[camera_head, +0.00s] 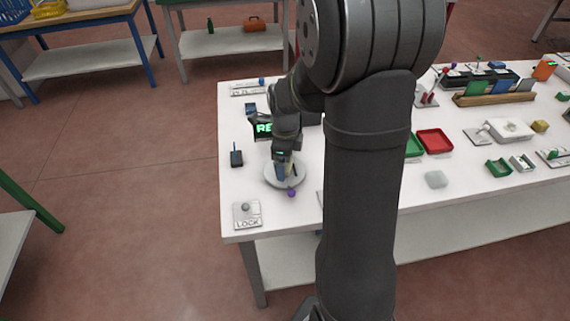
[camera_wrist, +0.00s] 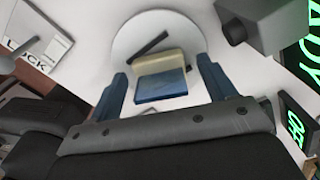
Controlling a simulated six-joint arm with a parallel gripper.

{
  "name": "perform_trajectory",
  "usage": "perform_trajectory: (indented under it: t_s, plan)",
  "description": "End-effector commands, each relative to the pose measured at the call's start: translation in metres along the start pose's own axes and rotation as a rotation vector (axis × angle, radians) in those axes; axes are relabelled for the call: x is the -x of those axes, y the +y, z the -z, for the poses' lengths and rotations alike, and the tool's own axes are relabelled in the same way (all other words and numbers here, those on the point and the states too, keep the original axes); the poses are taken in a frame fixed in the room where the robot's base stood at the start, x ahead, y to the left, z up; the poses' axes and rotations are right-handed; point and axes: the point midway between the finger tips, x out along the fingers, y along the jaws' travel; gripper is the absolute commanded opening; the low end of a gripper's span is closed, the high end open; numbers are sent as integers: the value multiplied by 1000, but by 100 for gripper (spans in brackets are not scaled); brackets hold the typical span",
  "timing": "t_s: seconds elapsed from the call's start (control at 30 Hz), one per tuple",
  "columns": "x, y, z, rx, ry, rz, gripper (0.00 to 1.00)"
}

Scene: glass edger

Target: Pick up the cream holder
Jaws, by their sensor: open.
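The cream holder (camera_wrist: 158,63) stands on a round white disc (camera_wrist: 125,42), with a blue piece (camera_wrist: 161,86) at its near side in the wrist view. My gripper (camera_wrist: 162,69) is open, with one blue finger to the left and one to the right of the holder. Gaps show between the holder and both fingers. In the head view my gripper (camera_head: 284,168) is low over the disc (camera_head: 285,182), and the holder is mostly hidden there.
A dark bar (camera_wrist: 148,43) lies on the disc beside the holder. A LOCK plate with a knob (camera_head: 247,214) is at the table's front left corner. A purple ball (camera_head: 291,193) is at the disc's front. A lit display (camera_head: 264,128) stands behind. Red (camera_head: 435,141) and green trays lie right.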

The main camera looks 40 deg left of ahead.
Motion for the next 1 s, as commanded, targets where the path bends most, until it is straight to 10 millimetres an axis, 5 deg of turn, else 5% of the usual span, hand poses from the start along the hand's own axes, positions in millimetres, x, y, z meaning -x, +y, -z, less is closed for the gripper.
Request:
perform_trajectory:
  t_s: [0.17, 0.43, 0.5, 0.77, 1.0]
  plan:
    - [0, 0, 0, 0, 0, 1, 76]
    - [0, 0, 0, 0, 0, 1, 27]
    - [0, 0, 0, 0, 0, 1, 23]
    - [3, 0, 0, 0, 0, 1, 23]
    - [28, -1, 0, 0, -2, 6, 23]
